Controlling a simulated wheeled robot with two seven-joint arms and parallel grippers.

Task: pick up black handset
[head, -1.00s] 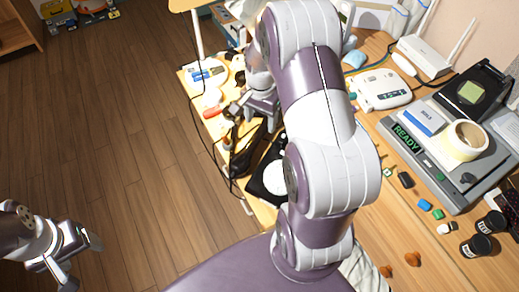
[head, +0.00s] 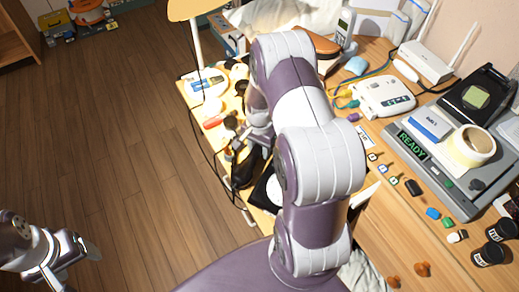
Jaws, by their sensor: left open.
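A black shape that looks like the black handset (head: 246,172) lies near the table's left edge in the head view, partly covered by my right arm. Just below it is a black item with a white disc (head: 274,189), seemingly the dial phone, also partly hidden by the arm. My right gripper (head: 240,148) points down at the upper end of the black shape. Its fingers are small and largely hidden, so I cannot tell whether they touch it or are closed. My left gripper (head: 82,262) is open and empty over the floor at lower left.
A blue and white device (head: 206,82) and a red item (head: 212,123) lie close above the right gripper. A white device (head: 385,97), a grey READY machine (head: 455,185) and several small coloured pieces crowd the table's right. Floor (head: 120,140) is clear at left.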

